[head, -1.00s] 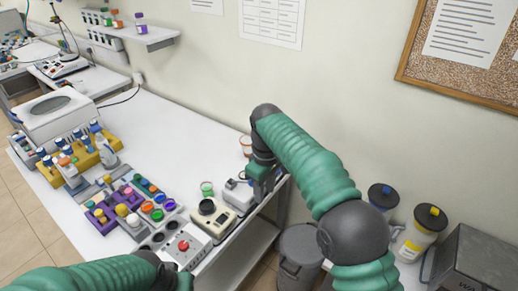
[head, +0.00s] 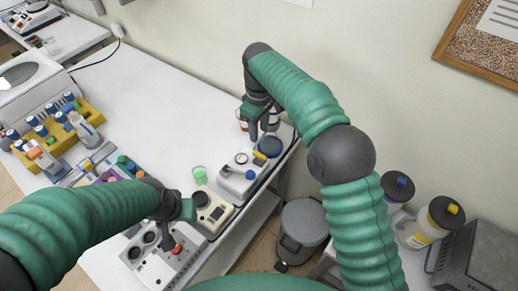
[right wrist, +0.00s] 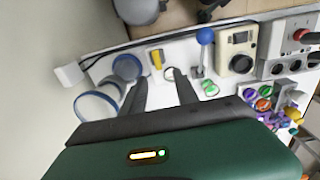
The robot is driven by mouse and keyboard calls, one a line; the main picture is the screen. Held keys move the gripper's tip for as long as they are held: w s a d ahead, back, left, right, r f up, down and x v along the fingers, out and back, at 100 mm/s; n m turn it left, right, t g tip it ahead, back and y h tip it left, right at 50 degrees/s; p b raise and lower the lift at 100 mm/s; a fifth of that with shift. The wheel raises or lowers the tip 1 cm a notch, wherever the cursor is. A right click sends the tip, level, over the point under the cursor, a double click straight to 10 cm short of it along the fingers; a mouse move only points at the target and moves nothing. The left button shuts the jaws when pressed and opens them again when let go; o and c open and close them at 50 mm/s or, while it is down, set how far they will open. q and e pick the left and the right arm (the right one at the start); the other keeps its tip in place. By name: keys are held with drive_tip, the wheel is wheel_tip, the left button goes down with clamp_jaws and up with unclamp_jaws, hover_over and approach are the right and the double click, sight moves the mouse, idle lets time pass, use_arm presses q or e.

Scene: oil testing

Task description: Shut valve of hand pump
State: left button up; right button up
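The hand pump (head: 234,181) is a white unit near the table's right edge. It has a round gauge, a blue ball handle (head: 250,174) and a yellow valve lever (head: 260,156). The right wrist view also shows the yellow valve (right wrist: 157,58) and the blue ball (right wrist: 205,36). My right gripper (head: 262,131) is just behind the pump, above the table. In the right wrist view its two fingers (right wrist: 162,88) are apart with nothing held, pointing toward the valve side. My left gripper (head: 187,210) is beside the beige meter; its finger opening is unclear.
A blue-rimmed dish (head: 270,147) is right beside the valve. A beige meter (head: 213,212) and a grey panel with a red knob (head: 160,262) are nearer me. The table (head: 165,115) is clear behind these.

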sight(259, 154)
drive_tip(key=f, duration=0.4)
drive_tip(key=w+f, duration=0.1)
drive_tip(key=f, duration=0.3)
drive_tip(key=f+p, duration=0.1)
drive_tip(key=f, duration=0.3)
drive_tip(key=shift+w+d+f, duration=0.15)
drive_tip(key=shift+s+f, duration=0.25)
drive_tip(key=shift+s, duration=0.05)
drive_tip(key=shift+w+f, duration=0.1)
drive_tip(key=shift+w, duration=0.1)
drive_tip(key=shift+c, duration=1.1)
drive_tip(key=c, duration=0.5)
use_arm(q)
drive_tip(key=shift+w+d+r, duration=0.1)
drive_tip(key=shift+w+r, duration=0.3)
use_arm(e)
clamp_jaws()
